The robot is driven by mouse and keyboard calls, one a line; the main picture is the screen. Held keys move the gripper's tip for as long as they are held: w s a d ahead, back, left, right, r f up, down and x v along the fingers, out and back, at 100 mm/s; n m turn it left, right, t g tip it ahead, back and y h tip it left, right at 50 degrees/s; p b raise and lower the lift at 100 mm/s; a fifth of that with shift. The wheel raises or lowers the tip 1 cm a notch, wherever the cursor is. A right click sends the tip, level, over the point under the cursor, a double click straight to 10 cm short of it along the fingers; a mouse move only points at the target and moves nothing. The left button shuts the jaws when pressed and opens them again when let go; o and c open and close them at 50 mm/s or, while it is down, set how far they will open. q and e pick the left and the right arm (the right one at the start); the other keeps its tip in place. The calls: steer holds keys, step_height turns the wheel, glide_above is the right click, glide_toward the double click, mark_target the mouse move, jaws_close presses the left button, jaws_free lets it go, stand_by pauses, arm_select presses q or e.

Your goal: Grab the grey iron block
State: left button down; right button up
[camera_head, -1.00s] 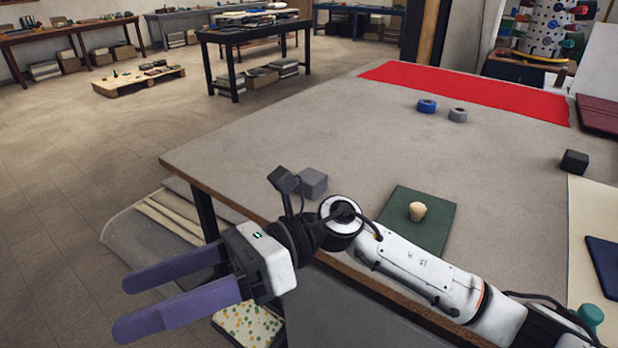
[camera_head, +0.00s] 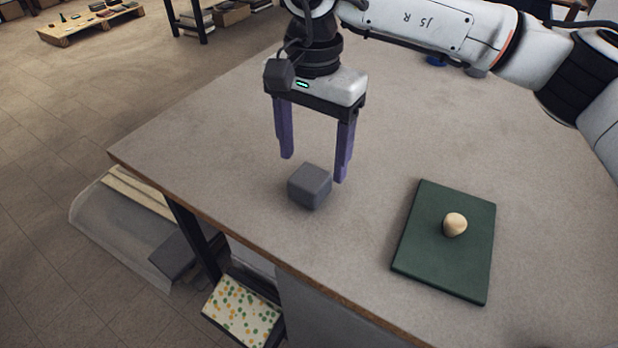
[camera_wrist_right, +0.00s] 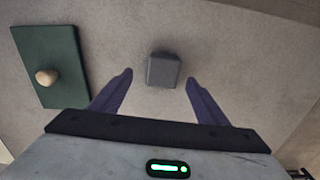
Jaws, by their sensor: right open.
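The grey iron block (camera_head: 310,187) is a small dark grey cube on the table, near its front left edge. My right gripper (camera_head: 314,170) points down just above and behind the block, with its two purple fingers open and empty. In the right wrist view the block (camera_wrist_right: 163,70) lies just beyond the fingertips, roughly centred between the fingers of the gripper (camera_wrist_right: 159,76). It looks apart from both fingers. My left gripper is not in view.
A dark green board (camera_head: 418,262) with a small pale rounded object (camera_head: 455,224) lies to the right of the block. The table (camera_head: 220,155) is bare around the block. Its front edge runs close by, with a patterned spotted panel (camera_head: 241,311) below.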

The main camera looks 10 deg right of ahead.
mark_target(310, 176)
steer(key=f, duration=0.2)
steer(key=f+p, duration=0.1)
steer(key=f, duration=0.2)
steer(key=shift+w+a+f, duration=0.1)
steer(key=shift+w+f, duration=0.1)
steer(key=shift+f, duration=0.05)
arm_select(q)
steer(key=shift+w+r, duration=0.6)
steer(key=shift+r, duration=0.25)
arm_select(e)
steer(key=shift+f, duration=0.45)
jaws_close()
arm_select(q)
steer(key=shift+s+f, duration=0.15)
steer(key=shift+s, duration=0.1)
arm_select(e)
steer(key=shift+w+r, duration=0.1)
steer(key=shift+r, duration=0.05)
